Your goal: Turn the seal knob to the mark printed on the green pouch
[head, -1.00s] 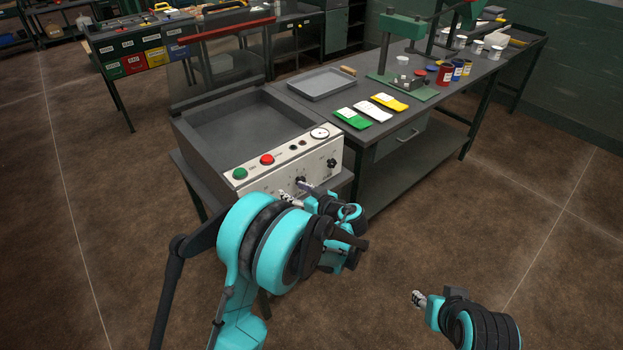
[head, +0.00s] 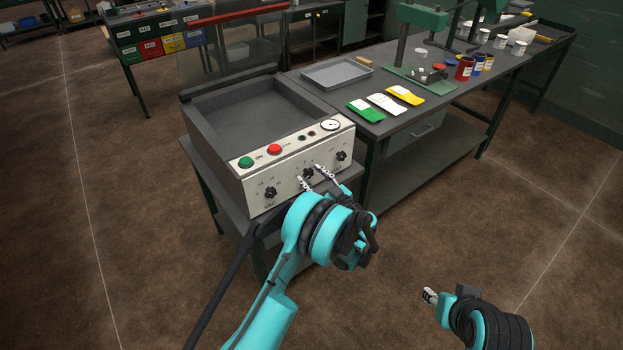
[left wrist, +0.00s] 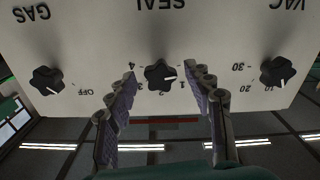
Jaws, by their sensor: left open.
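The black SEAL knob (left wrist: 160,75) is the middle knob on the white front panel (head: 285,160). It shows inverted in the left wrist view, its white pointer line towards the 1 of its scale. My left gripper (left wrist: 164,76) is open, one finger on each side of the knob with gaps between. In the head view my left gripper (head: 313,175) is at that knob (head: 308,173) and partly covers it. The green pouch (head: 366,111) lies flat on the bench; its printed mark is too small to read. My right gripper (head: 430,296) is low at right, away from everything.
The VAC knob (left wrist: 279,71) and GAS knob (left wrist: 47,80) flank the SEAL knob. Green (head: 246,162) and red (head: 274,149) buttons and a gauge (head: 330,125) sit above. White (head: 387,104) and yellow (head: 405,95) pouches lie beside the green one. Floor at right is clear.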

